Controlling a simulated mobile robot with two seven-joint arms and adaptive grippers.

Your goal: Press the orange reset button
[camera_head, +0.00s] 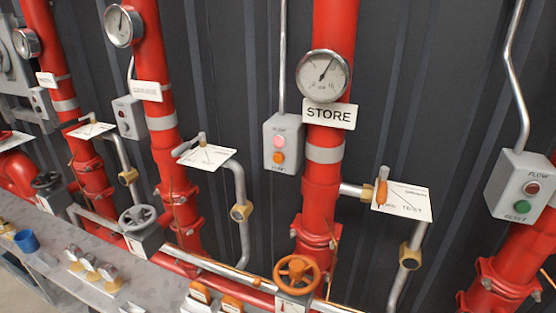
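A grey control box (297,147) is fixed to the wall just left of the red STORE pipe. It has a pink button (279,141) on top and an orange button (278,157) below it. The small lettering on this box is too blurred to read surely. Nothing covers the orange button. A second grey box (504,184) at the right edge is marked FLOW and RESET. It has a red button (531,187) and a green button (522,207). Neither of my grippers shows in the head view.
Red pipes (325,205) with gauges (323,76) and white signs stand along the dark ribbed wall. White plates (402,201) on side pipes stick out. An orange handwheel (297,275) and a grey handwheel (138,219) stand low.

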